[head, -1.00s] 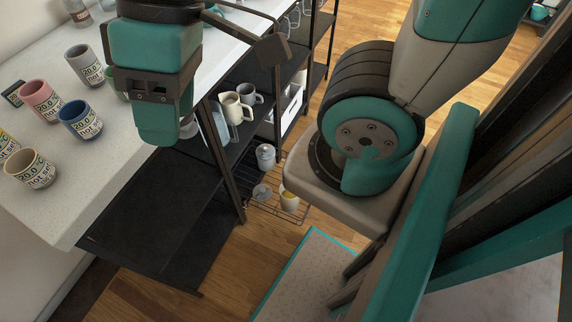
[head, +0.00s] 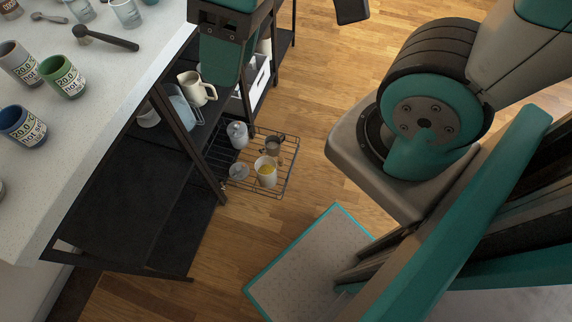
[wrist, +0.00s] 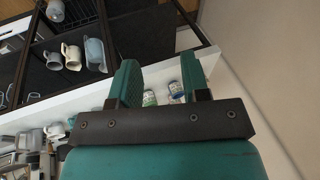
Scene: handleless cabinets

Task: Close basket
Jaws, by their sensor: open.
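The basket (head: 291,168) is a dark wire tray low on the shelf rack in the head view. It sticks out from under the rack over the wood floor. It holds a white mug with yellow inside (head: 266,172), a lidded pale jar (head: 237,134) and other small items. My gripper (head: 228,62) is above and to the left of the basket, beside the counter edge and apart from the basket. In the wrist view my gripper (wrist: 160,80) shows two teal fingers spread apart with nothing between them.
A white counter (head: 110,130) with several mugs, including a green one (head: 63,77), stands at left. Black shelves (head: 120,200) below it hold a cream jug (head: 196,90). Wood floor (head: 320,80) is open right of the basket, up to my base.

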